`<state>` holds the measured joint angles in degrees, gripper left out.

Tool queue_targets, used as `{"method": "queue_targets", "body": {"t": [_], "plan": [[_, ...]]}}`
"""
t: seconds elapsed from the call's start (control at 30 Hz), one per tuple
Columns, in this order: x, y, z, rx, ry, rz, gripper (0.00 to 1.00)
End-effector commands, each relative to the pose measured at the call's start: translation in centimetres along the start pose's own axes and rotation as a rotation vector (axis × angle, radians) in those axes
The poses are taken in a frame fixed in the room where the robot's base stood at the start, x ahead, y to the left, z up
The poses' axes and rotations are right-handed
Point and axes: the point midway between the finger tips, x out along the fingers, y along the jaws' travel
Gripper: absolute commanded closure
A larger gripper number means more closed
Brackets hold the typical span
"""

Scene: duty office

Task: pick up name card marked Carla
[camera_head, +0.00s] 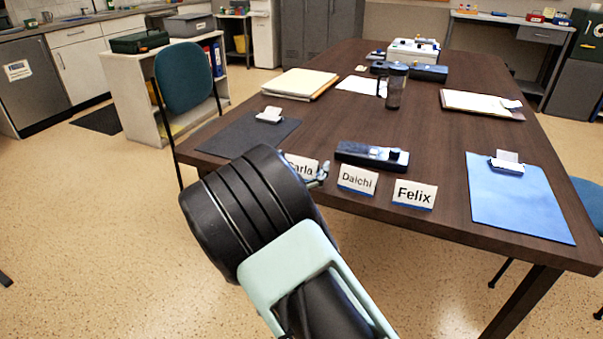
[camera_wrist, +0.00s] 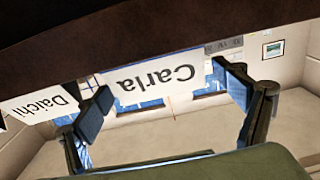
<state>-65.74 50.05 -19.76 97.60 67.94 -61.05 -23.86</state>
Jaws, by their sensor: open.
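The white name card marked Carla (camera_head: 301,166) stands near the table's front edge. My arm hides its left part in the head view. In the wrist view, which is upside down, the Carla card (camera_wrist: 158,80) shows its whole name. My gripper (camera_wrist: 168,98) is open, with one finger on each side of the card; I cannot tell if either touches it. In the head view only a bit of my gripper (camera_head: 318,176) shows beside the card. The card marked Daichi (camera_head: 357,180) stands just right of it, and the Felix card (camera_head: 414,194) is further right.
A teal chair (camera_head: 183,78) stands at the left.

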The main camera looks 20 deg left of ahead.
Motion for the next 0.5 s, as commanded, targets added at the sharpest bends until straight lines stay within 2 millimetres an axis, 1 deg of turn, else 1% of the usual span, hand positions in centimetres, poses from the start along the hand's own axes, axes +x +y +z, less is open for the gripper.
{"method": "queue_targets", "body": {"t": [0.1,0.27,0.37,0.5], "plan": [[0.50,-0.05,0.03,0.000,-0.001,-0.001,0.11],[0.50,-0.04,-0.03,0.000,-0.001,-0.001,0.11],[0.49,-0.03,-0.04,0.000,-0.001,-0.001,0.20],[0.49,-0.03,-0.04,0.000,0.000,-0.001,0.35]]}}
